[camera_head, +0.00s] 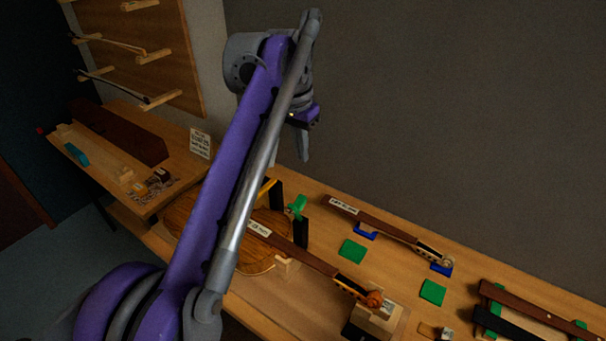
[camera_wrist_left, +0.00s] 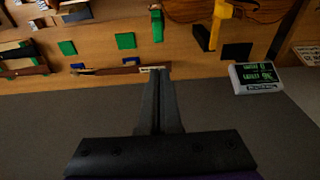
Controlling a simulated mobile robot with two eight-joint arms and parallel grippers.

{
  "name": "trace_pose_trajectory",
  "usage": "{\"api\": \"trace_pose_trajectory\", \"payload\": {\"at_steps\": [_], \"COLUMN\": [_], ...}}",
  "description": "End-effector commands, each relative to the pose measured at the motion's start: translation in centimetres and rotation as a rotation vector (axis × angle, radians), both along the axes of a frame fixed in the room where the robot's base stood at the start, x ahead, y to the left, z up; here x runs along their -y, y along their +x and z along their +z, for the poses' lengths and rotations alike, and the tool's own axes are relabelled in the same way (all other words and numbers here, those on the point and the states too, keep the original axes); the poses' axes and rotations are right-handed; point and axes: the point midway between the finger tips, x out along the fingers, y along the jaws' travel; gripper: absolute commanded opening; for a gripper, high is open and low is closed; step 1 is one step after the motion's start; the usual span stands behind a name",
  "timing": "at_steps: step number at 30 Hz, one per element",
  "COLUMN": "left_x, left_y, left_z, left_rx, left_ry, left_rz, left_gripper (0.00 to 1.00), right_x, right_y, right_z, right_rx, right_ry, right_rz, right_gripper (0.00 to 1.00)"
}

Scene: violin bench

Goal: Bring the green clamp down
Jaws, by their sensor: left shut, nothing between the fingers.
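The green clamp (camera_head: 298,206) is at the top of a black post (camera_head: 301,233) beside the violin body, behind the instrument's neck. It also shows in the left wrist view (camera_wrist_left: 157,26), at the top centre. My left gripper (camera_head: 304,157) is raised above and behind the clamp, with its fingers pointing down and clear of it. In the left wrist view the gripper (camera_wrist_left: 156,73) is shut and empty. A yellow clamp (camera_wrist_left: 221,13) is beside the green one. The violin body (camera_head: 255,256) lies on the bench, partly hidden by my arm. My right gripper is not in view.
The violin neck (camera_head: 312,260) reaches right to a scroll on a block. Green pads (camera_head: 352,251), a loose neck (camera_head: 375,224) on blue rests and dark fingerboards (camera_head: 530,307) lie to the right.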

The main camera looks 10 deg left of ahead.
Motion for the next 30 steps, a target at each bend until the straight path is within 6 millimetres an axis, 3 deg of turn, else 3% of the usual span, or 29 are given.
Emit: {"api": "trace_pose_trajectory", "payload": {"at_steps": [8, 19, 24, 30], "left_x": [0.2, 0.6, -0.3, -0.7], "left_y": [0.3, 1.5, -0.9, -1.9], "left_z": [-2.9, -10.6, -11.1, -11.5], "left_rx": [-0.003, -0.001, 0.0, 0.0], "left_ry": [0.0, 0.0, 0.0, 0.0], "left_rz": [0.0, 0.0, 0.0, 0.0], "left_gripper": [0.0, 0.0, 0.0, 0.0], "right_x": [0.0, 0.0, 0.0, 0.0], "right_y": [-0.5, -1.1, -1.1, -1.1], "right_z": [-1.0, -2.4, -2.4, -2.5], "right_rx": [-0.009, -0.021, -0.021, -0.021], "right_ry": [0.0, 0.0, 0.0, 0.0], "right_rz": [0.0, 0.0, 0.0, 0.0], "right_gripper": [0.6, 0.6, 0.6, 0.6]}}
